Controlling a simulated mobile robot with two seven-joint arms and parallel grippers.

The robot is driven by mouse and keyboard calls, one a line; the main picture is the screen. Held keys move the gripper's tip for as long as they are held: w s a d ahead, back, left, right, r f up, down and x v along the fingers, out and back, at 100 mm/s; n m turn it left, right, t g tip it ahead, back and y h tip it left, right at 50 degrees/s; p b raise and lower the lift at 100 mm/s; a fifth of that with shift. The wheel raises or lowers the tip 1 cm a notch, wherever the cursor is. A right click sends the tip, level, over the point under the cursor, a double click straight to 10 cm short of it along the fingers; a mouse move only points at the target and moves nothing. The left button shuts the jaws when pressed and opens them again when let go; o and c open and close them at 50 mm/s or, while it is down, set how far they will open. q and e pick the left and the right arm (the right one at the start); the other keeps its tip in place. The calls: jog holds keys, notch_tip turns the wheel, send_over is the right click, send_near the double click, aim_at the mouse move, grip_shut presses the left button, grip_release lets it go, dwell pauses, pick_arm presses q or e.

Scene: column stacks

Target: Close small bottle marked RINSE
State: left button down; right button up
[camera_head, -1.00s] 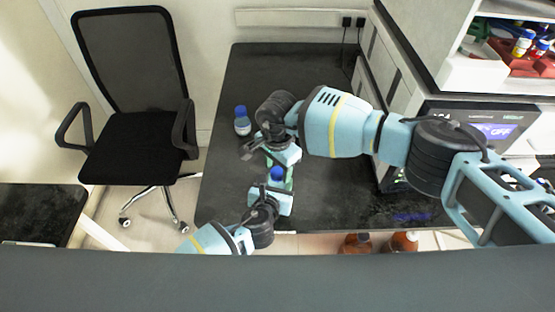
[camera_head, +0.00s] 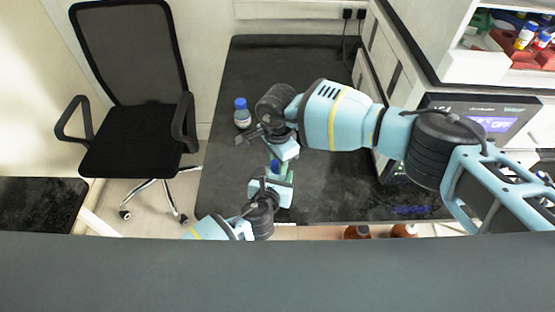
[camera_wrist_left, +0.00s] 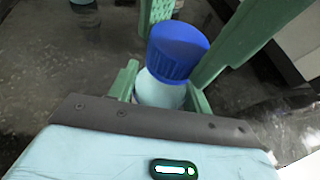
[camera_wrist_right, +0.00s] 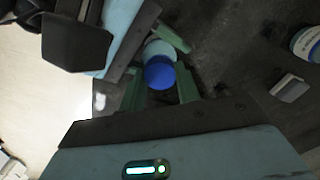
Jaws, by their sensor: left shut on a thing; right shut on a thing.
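A small bottle (camera_wrist_left: 158,92) with a blue cap (camera_wrist_left: 178,48) stands between the green fingers of my left gripper (camera_wrist_left: 162,98), which is shut on its body. The cap sits on top of the bottle; I cannot tell how tightly. My right gripper (camera_wrist_right: 160,88) has its green fingers on either side of the blue cap (camera_wrist_right: 159,73) and is shut on it. In the head view, the cap (camera_head: 275,167) shows between the right gripper (camera_head: 282,158) and the left gripper (camera_head: 272,182). No RINSE marking is readable on the bottle.
Another blue-capped bottle (camera_head: 242,114) stands on the dark desk (camera_head: 330,190), left of my right gripper. It also shows in the right wrist view (camera_wrist_right: 308,42), near a small grey block (camera_wrist_right: 289,88). A shelf and an instrument with a display (camera_head: 490,124) are at right; a chair (camera_head: 130,130) is at left.

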jog(key=m, duration=0.4)
jog(key=o, duration=1.1)
jog(key=shift+c, duration=0.2)
jog(key=shift+r, duration=0.1)
jog(key=shift+r, duration=2.15)
jog(key=shift+c, duration=0.3)
